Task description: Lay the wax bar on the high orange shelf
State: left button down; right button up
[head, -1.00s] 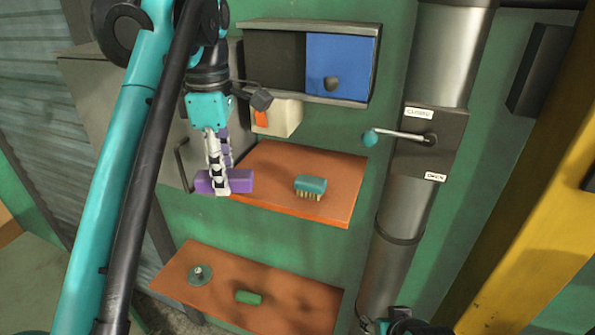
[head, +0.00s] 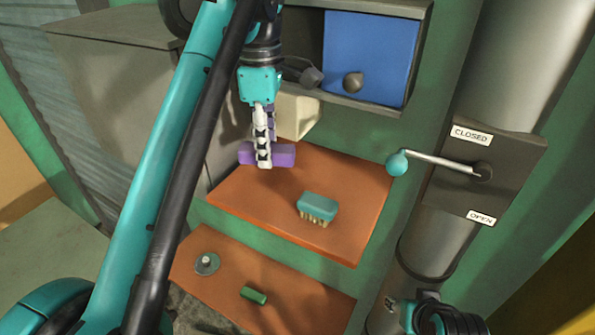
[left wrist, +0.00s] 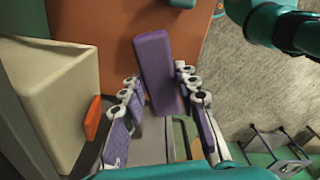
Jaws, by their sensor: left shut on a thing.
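The purple wax bar (head: 284,155) is held level in my left gripper (head: 264,160), whose white fingers are shut on it. In the head view the bar overlaps the back left part of the high orange shelf (head: 345,185); I cannot tell how much height is between them. In the left wrist view the bar (left wrist: 156,65) stretches forward from between the fingers (left wrist: 157,100), partly in front of the orange shelf (left wrist: 95,20). My right arm's teal and black end (head: 445,318) shows at the bottom edge; its fingers cannot be made out.
A teal brush (head: 318,208) stands on the high shelf, right of the bar. A pale box (head: 298,118) is close behind the gripper. A lower orange shelf (head: 225,292) holds a disc (head: 207,263) and a green cylinder (head: 254,295). A valve lever (head: 435,167) sticks out at right.

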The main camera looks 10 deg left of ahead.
aim_at(266, 197)
pick_arm(q)
jog(key=s+f, duration=0.1)
jog(key=s+a+f, duration=0.1)
jog(key=f, duration=0.1)
jog(key=shift+s+f, duration=0.15)
jog(key=shift+s, duration=0.05)
jog(key=f, duration=0.1)
jog(key=w+f, duration=0.1)
jog(key=f, duration=0.1)
jog(key=shift+w+d+f, duration=0.25)
jog(key=shift+d+f, duration=0.05)
jog(key=shift+f, duration=0.45)
jog(key=shift+s+a, duration=0.15)
jog(key=shift+s, duration=0.3)
jog(key=shift+w, duration=0.1)
jog(key=c, duration=1.1)
grip_release()
jog(key=shift+w+f, duration=0.15)
jog(key=shift+c, duration=0.2)
pick_arm(e)
jog(key=shift+s+a, duration=0.2)
jog(key=shift+s, duration=0.4)
jog(key=shift+r, duration=0.1)
